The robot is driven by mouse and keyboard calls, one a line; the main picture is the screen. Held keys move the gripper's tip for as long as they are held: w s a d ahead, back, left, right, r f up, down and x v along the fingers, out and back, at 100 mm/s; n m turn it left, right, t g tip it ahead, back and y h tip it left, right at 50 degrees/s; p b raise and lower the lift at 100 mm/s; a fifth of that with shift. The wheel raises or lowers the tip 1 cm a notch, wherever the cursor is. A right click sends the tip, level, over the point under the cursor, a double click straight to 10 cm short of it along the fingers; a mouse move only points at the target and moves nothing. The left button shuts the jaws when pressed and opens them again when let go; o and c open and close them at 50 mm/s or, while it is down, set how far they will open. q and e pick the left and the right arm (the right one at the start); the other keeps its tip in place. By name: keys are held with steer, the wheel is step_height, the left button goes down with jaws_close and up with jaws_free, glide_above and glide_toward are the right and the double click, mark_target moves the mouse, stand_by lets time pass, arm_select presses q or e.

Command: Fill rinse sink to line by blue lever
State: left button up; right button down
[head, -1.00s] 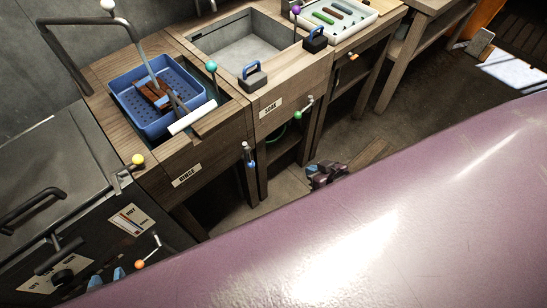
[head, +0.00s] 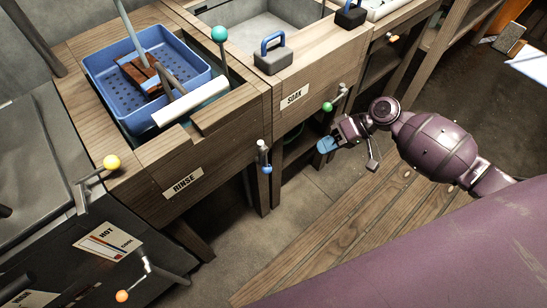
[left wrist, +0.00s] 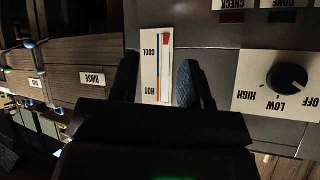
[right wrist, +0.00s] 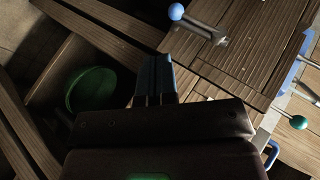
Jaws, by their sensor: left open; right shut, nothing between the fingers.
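The blue lever (head: 264,163) hangs on the front of the wooden rinse sink (head: 228,128), right of its RINSE label. Its blue ball (right wrist: 176,11) and metal arm show at the top of the right wrist view. A blue perforated basket (head: 186,88) with a brown object sits in the rinse sink. I cannot make out water or a fill line. My right gripper (head: 325,145) is shut and empty, to the right of the blue lever and apart from it. My left gripper (left wrist: 157,80) is open and empty, facing the HOT/COOL gauge panel.
The soak sink (head: 330,58) has a green-knobbed lever (head: 328,106) on its front, close to my right gripper. A grey blue-handled block (head: 273,57) stands on its edge. A yellow-knobbed lever (head: 112,162) and an orange-knobbed one (head: 122,296) are at left. Floor below is open.

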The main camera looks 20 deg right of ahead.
arm_select(q)
step_height(320, 180, down, 2)
steer(key=shift+s+d+f+b, duration=0.1)
steer(key=shift+s+d+b, duration=0.05)
steer(key=shift+b, duration=0.9)
arm_select(e)
steer(key=w, duration=0.1)
steer(key=w+g+y, duration=0.1)
steer(key=w, duration=0.1)
steer(key=shift+w+d+r+g+y, duration=0.1)
steer(key=shift+d+r+g+y, duration=0.2)
steer(key=shift+d+r+y, duration=0.1)
steer(key=shift+a, duration=0.1)
arm_select(q)
steer(key=shift+w+d+f+m+b, duration=0.25)
steer(key=shift+w+m+b, duration=0.25)
steer(key=shift+b, duration=0.6)
arm_select(e)
steer(key=x, duration=1.4)
arm_select(q)
steer(key=shift+s, duration=0.15)
